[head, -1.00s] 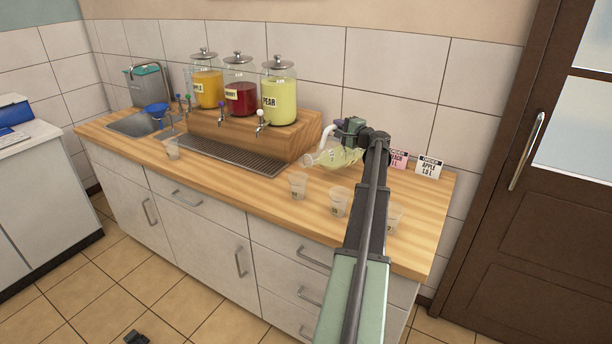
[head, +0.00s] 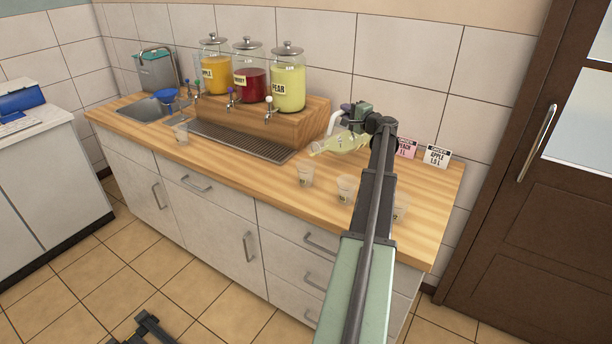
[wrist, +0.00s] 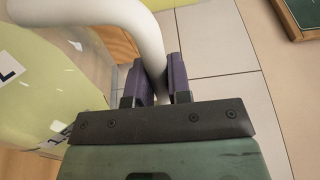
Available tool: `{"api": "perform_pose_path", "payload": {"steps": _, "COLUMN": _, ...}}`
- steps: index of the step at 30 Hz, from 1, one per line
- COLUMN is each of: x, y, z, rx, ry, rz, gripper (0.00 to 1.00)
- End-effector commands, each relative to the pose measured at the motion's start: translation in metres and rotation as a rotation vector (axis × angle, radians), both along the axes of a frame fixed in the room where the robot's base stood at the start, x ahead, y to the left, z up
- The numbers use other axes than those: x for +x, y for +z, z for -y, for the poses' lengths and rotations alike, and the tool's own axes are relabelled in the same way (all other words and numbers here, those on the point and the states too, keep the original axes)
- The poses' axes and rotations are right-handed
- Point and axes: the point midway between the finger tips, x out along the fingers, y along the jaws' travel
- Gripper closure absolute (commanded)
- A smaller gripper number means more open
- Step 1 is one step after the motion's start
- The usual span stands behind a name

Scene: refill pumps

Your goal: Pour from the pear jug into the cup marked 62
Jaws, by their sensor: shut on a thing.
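The clear jug (head: 345,143) holds yellow-green liquid and is tilted, mouth to the left, above the counter in the head view. In the wrist view, the jug's side (wrist: 45,100) fills the left. My gripper (wrist: 160,85) is shut on its white handle (wrist: 140,22), with a dark purple finger on each side. The jug's mouth is above and close to a clear cup (head: 305,174); I see no clear stream. Two more cups stand to the right, one in the middle (head: 346,190) and one partly behind my arm (head: 401,207). The cups' numbers are too small to read.
Dispensers of orange, red and pear (head: 288,85) liquid stand on a wooden block (head: 255,120) behind a drip grate (head: 235,140). Another cup (head: 181,134) stands near the sink. Two cards, pink (head: 406,149) and white (head: 437,156), stand at the back right. The counter's right front is bare.

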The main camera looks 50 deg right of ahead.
Motion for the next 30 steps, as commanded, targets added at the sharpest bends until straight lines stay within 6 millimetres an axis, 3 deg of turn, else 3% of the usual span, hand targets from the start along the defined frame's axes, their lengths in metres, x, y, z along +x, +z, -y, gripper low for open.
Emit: {"api": "perform_pose_path", "payload": {"steps": 30, "x": 0.0011, "y": 0.0085, "z": -0.0057, "rx": -0.044, "ry": 0.000, "rz": -0.007, "gripper": 1.00}}
